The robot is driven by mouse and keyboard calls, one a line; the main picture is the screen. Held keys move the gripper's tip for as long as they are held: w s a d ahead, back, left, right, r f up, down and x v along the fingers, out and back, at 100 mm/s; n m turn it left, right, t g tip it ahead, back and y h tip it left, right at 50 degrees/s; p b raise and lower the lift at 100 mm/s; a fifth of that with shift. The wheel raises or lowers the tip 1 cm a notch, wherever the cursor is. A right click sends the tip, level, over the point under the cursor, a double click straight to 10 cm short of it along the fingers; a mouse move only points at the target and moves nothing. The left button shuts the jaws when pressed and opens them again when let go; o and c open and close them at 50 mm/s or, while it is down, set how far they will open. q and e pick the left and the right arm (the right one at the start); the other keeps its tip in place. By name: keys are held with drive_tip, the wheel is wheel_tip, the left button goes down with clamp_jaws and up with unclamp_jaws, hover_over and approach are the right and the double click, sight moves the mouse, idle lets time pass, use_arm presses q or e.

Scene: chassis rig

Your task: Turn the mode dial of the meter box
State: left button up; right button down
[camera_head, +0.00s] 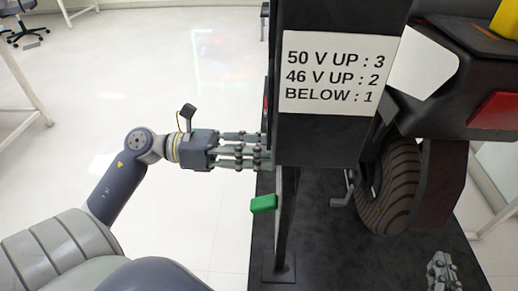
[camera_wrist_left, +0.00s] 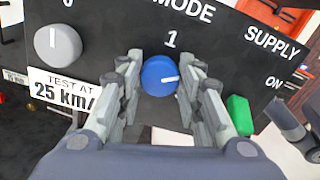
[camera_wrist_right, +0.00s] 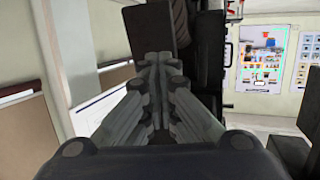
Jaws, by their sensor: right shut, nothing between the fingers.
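The meter box (camera_head: 318,142) is a dark box on a post, seen from the side in the head view. Its front panel (camera_wrist_left: 112,30) shows in the left wrist view. The blue mode dial (camera_wrist_left: 158,78) is under the word MODE and a "1"; its white pointer line points right and slightly up. My left gripper (camera_head: 262,151) reaches the panel from the left. In the left wrist view its fingers (camera_wrist_left: 160,82) stand on both sides of the dial; I cannot tell whether they grip it. My right gripper (camera_head: 443,265) is shut and empty at the lower right.
A label (camera_head: 338,73) reads 50 V UP: 3, 46 V UP: 2, BELOW: 1. A grey knob (camera_wrist_left: 58,44) sits left of the dial. A green lever (camera_wrist_left: 239,115) under SUPPLY is right of it, close to a finger. A wheel (camera_head: 385,190) stands behind the box.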

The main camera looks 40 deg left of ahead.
drive_tip(key=s+d+f+g+h+p, duration=0.2)
drive_tip(key=s+d+f+g+p, duration=0.1)
drive_tip(key=s+f+g, duration=0.4)
drive_tip(key=s+d+f+g+h+p, duration=0.1)
drive_tip(key=s+d+f+g+p, duration=0.25)
drive_tip(key=s, duration=0.65)
use_arm(q)
drive_tip(key=shift+w+a+f+n+p, duration=0.1)
drive_tip(key=shift+n+p, duration=3.4)
drive_tip(key=shift+n, duration=2.6)
use_arm(e)
drive_tip(key=s+f+g, duration=0.1)
drive_tip(key=s+f, duration=0.1)
drive_tip(key=f, duration=1)
drive_tip(key=s+f+g, duration=0.1)
drive_tip(key=s+f, duration=0.1)
drive_tip(key=f, duration=1)
drive_tip(key=shift+f+g, duration=0.1)
drive_tip(key=shift+g, duration=0.15)
